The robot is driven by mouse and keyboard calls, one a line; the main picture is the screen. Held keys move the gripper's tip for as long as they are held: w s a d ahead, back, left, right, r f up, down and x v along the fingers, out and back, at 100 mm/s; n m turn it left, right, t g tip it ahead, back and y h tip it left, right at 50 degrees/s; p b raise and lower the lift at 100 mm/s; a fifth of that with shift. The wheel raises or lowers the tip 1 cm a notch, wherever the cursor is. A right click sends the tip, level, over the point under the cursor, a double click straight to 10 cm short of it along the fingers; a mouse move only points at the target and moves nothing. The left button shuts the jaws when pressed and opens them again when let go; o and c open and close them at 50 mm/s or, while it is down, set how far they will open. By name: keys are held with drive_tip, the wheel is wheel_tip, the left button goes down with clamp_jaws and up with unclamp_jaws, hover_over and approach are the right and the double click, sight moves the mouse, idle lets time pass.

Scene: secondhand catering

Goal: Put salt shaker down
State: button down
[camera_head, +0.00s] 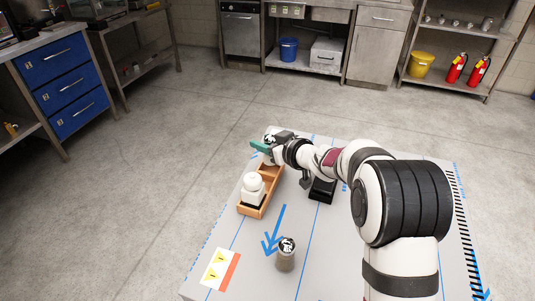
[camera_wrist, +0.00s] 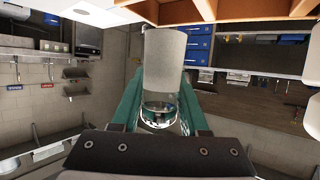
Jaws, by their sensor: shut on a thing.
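My gripper (camera_head: 262,147) is at the far end of a wooden caddy (camera_head: 262,212), shut on a shaker. In the wrist view the green fingers (camera_wrist: 160,118) close around the shaker (camera_wrist: 164,62), a pale grey cylinder with a shiny metal cap. In the head view its patterned cap (camera_head: 270,138) shows above the fingers and its body is mostly hidden. The wooden caddy also shows at the top of the wrist view (camera_wrist: 225,10), close to the shaker's base. I cannot tell whether they touch. A similar shaker (camera_head: 286,260) stands upright on the table near the front.
A white container with a rounded top (camera_head: 254,188) stands in the caddy's near part. A black object (camera_head: 322,190) sits right of the caddy, under my arm. A yellow, white and red card (camera_head: 220,268) lies front left on the grey table (camera_head: 325,240). Blue arrows mark the bare tabletop.

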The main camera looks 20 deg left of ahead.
wheel_tip(320, 180, down, 3)
drive_tip(key=shift+f, duration=0.15)
drive_tip(key=shift+f, duration=0.15)
drive_tip(key=shift+c, duration=2.1)
unclamp_jaws()
drive_tip(key=v, duration=1.2)
drive_tip(key=shift+s+d, duration=0.1)
